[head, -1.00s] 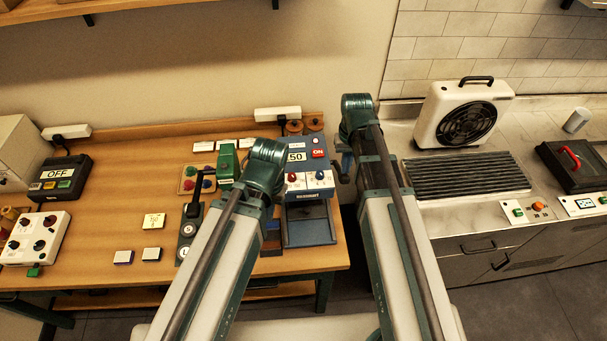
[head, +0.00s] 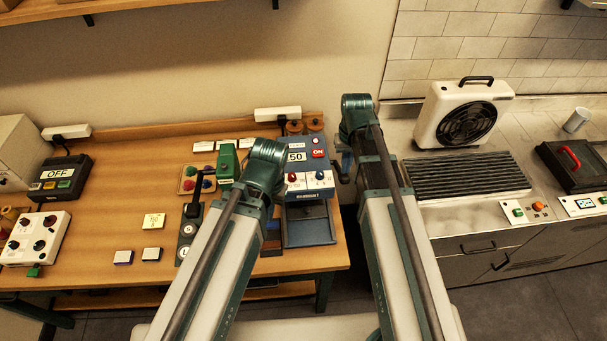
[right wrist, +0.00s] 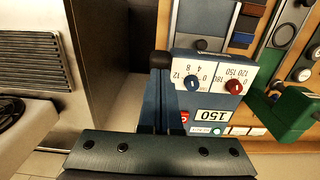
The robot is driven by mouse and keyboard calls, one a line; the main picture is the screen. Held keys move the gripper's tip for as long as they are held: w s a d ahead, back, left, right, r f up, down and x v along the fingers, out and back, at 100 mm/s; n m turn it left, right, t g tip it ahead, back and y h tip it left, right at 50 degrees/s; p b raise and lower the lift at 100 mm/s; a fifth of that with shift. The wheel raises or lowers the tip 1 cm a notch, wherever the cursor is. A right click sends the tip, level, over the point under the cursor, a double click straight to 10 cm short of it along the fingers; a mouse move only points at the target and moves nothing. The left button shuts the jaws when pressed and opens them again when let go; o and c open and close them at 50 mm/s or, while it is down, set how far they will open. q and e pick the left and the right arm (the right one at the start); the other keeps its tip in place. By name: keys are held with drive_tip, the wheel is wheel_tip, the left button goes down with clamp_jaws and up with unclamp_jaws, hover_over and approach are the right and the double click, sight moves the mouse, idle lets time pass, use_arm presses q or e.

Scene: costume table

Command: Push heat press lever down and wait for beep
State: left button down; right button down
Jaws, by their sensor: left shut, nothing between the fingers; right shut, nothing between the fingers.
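The heat press (head: 309,225) is a blue machine at the right end of the wooden table, with a 150 display, a red ON label, and a red and a blue knob. The right wrist view shows its white dial panel (right wrist: 213,76) upside down. My right gripper (head: 343,168) points down just right of the press, its fingers shut and empty. In the right wrist view, a black knob (right wrist: 161,59), seemingly the lever's end, lies at the fingertips; contact is unclear. My left gripper (head: 268,165) hangs over the press's left side, shut and empty, its fingertips mostly hidden by my arm.
A steel counter on the right holds a fan (head: 465,118) and a ribbed black grill (head: 467,176). A gap separates table and counter. The table's middle left is fairly clear.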

sight(345, 177)
drive_tip(key=shift+f, duration=0.2)
drive_tip(key=shift+f+b, duration=0.75)
drive_tip(key=shift+b, duration=0.2)
drive_tip(key=shift+s+f+b, duration=0.25)
drive_tip(key=shift+f+b, duration=0.3)
drive_tip(key=shift+f, duration=0.05)
drive_tip(key=shift+s+f+b, duration=0.25)
drive_tip(key=shift+f+b, duration=0.3)
drive_tip(key=shift+s+f+b, duration=0.15)
drive_tip(key=shift+f+b, duration=0.45)
drive_tip(key=shift+b, duration=0.05)
drive_tip(key=shift+s+f+b, duration=0.15)
drive_tip(key=shift+f+b, duration=0.45)
